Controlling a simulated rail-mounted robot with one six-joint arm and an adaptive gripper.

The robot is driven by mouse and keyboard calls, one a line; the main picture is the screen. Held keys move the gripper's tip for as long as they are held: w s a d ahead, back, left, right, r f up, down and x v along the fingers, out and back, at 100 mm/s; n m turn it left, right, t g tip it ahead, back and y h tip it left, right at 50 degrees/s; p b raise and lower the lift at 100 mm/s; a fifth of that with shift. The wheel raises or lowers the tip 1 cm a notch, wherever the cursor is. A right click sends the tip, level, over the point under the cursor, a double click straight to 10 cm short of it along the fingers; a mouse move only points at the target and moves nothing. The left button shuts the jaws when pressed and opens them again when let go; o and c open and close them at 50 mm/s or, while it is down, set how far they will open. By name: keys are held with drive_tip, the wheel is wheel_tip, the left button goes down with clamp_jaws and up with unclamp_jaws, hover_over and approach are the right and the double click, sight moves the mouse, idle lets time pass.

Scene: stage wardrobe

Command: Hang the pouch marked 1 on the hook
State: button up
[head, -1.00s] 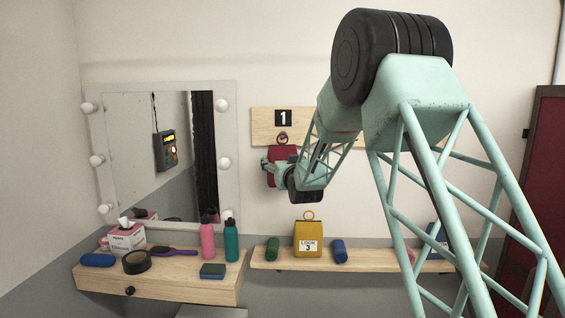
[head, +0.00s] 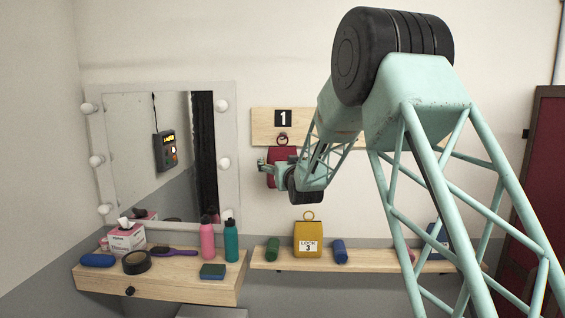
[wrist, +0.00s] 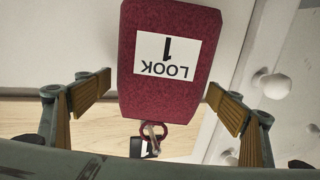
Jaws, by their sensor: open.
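The dark red pouch (head: 284,154) hangs against the wall under the board's "1" sign, partly hidden by my gripper (head: 269,168) in the head view. In the wrist view the pouch (wrist: 170,88) appears upside down, with a white "LOOK 1" label. Its ring (wrist: 153,131) is around the metal hook (wrist: 151,146). My gripper's fingers are spread, one on each side of the pouch, with gaps visible between them and it.
The hook board (head: 264,123) runs behind my arm. Below, a shelf (head: 375,266) carries a yellow pouch (head: 308,240) and several rolls. At left stand a bulb-lit mirror (head: 130,110) and a table (head: 200,288) with bottles and a tissue box.

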drive_tip(key=v, duration=1.1)
drive_tip(key=shift+s, duration=0.3)
drive_tip(key=shift+d+r, duration=0.1)
drive_tip(key=shift+d, duration=0.05)
drive_tip(key=s+d+m+g+h+b, duration=0.1)
drive_tip(key=s+d+g, duration=0.1)
drive_tip(key=s+d, duration=0.6)
drive_tip(key=s+d+g+h+b, duration=0.1)
drive_tip(key=s+d+g, duration=0.25)
drive_tip(key=s, duration=0.75)
drive_tip(key=s+d+m+g+h+b, duration=0.1)
drive_tip(key=s+d, duration=0.6)
drive_tip(key=s, duration=0.3)
drive_tip(key=s+d+f+g, duration=0.2)
drive_tip(key=s+d+f, duration=0.1)
drive_tip(key=s, duration=1.1)
drive_tip(key=s+d+f+g+h+b, duration=0.1)
drive_tip(key=s+d+f+g, duration=0.1)
drive_tip(key=s, duration=1.2)
drive_tip(key=s+d+f+m+g+h+b, duration=0.1)
drive_tip(key=s+d+f+g, duration=0.2)
drive_tip(key=s, duration=1.2)
wheel_tip(320, 180, down, 2)
drive_tip(key=shift+d+f, duration=0.2)
drive_tip(key=shift+d, duration=0.35)
